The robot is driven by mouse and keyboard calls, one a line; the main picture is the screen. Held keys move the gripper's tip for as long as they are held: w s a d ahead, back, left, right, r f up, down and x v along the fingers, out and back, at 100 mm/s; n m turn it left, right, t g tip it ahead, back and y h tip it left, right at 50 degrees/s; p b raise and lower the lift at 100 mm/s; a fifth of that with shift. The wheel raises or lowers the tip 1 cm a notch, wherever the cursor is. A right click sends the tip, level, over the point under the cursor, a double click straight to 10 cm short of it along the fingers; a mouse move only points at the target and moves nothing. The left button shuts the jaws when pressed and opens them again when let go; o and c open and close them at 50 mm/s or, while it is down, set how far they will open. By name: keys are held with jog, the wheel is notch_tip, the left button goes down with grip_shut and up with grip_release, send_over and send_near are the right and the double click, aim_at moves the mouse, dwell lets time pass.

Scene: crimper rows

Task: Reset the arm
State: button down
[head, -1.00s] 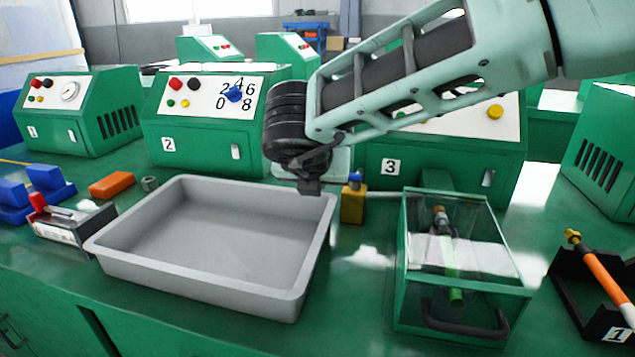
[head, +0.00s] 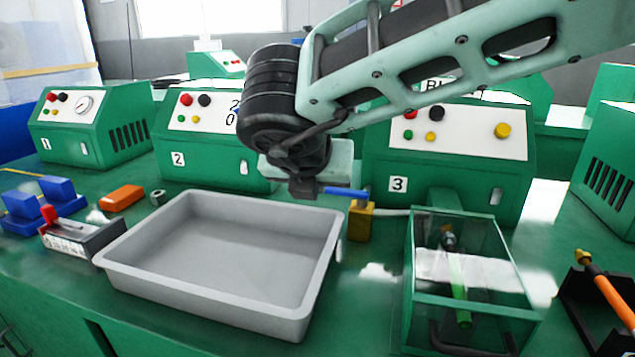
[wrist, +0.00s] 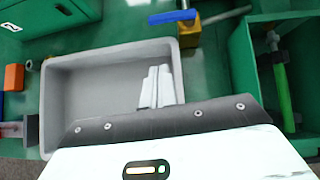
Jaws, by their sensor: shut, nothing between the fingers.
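My gripper (head: 304,191) hangs from the raised arm near the grey tray's far right corner in the head view. In the wrist view its pale fingers (wrist: 160,86) are together and empty, seen against the inside of the tray. The fingertips are hard to make out in the head view. The grey tray (head: 115,268) is empty. A yellow valve block (head: 361,224) with a long blue handle (head: 345,192) stands right of the tray. The handle points left, close to my gripper in the head view; I cannot tell whether they touch.
Green control boxes (head: 215,150) line the back. A glass-sided green case (head: 470,304) with a green-handled tool stands at the right. An orange-handled tool (head: 607,290) rests in a black holder. An orange block (head: 121,197) and a red-levered device (head: 85,240) lie left of the tray.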

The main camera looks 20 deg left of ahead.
jog(key=s+d+f+m+g, duration=0.35)
jog(key=s+d+m, duration=0.35)
jog(key=d+m, duration=0.3)
jog(key=s+d+f+m+g, duration=0.2)
jog(key=s+d+f+m, duration=0.2)
jog(key=s+d+m, duration=0.45)
jog(key=s+d+f+m+g, duration=0.3)
jog(key=s+d+f+m, duration=0.15)
jog(key=d+m, duration=0.75)
notch_tip(320, 180, up, 15)
jog(key=p, duration=1.5)
jog(key=shift+s+h, duration=0.4)
jog(key=shift+s, duration=0.05)
